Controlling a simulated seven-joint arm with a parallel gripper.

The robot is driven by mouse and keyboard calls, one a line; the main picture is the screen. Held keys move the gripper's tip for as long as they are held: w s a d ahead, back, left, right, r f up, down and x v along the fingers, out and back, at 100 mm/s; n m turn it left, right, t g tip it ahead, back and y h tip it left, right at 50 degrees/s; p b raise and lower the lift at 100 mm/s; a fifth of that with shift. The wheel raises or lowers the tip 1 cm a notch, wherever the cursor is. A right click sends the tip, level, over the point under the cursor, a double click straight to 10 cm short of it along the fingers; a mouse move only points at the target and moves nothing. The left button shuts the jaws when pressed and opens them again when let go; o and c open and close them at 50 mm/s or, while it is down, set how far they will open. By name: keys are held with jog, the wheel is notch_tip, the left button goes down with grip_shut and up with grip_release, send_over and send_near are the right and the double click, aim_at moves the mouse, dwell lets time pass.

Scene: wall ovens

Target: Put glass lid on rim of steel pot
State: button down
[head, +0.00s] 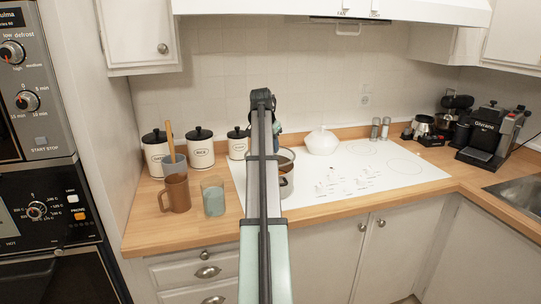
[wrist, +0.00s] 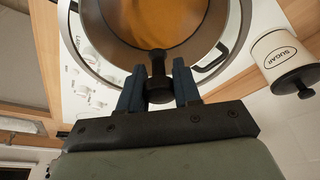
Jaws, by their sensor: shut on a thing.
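In the wrist view my gripper (wrist: 158,92) is shut on the black knob of the glass lid (wrist: 200,40). The lid is see-through, with an orange-brown tone showing through it. The steel pot (wrist: 222,58) appears around and beyond the lid, with its rim and side handle partly visible. In the head view the lid (head: 287,156) shows just right of my arm, above the pot (head: 287,186) on the left of the white cooktop. My arm hides much of the lid, the pot and the gripper. I cannot tell whether the lid touches the pot rim.
Left of the cooktop (head: 390,178) stand a brown mug (head: 175,194), a green-grey cup (head: 213,198) and labelled canisters (head: 200,150). The sugar canister (wrist: 277,52) is near the pot. The cooktop's right side is clear.

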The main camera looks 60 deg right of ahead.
jog(key=shift+f, duration=1.8)
jog(key=c, duration=0.8)
grip_release()
jog(key=shift+f, duration=0.15)
jog(key=v, duration=1.2)
